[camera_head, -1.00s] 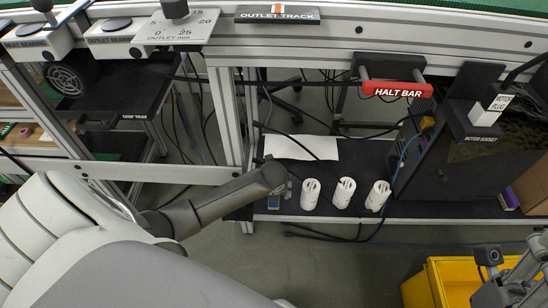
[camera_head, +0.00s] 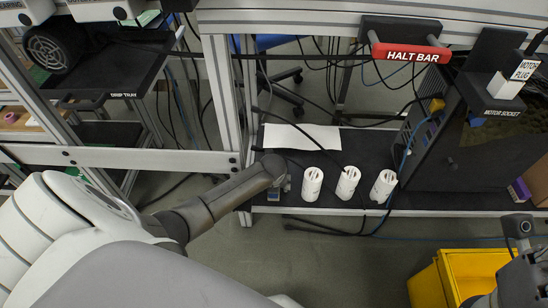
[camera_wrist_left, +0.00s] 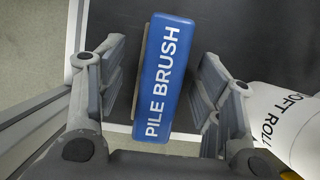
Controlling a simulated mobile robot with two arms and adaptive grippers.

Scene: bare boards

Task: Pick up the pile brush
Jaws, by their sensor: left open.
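The pile brush (camera_wrist_left: 166,77) is a blue block with white lettering, lying on the dark shelf in the left wrist view. My left gripper (camera_wrist_left: 163,68) is open, with one finger on each side of the brush and gaps showing between.
A white soft roll (camera_wrist_left: 285,118) stands close right of the gripper. Three white rolls (camera_head: 348,182) line the dark shelf (camera_head: 450,200). A white sheet (camera_head: 300,137) lies behind them. A frame post (camera_head: 222,95) rises left of the gripper. A yellow bin (camera_head: 465,275) is at lower right.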

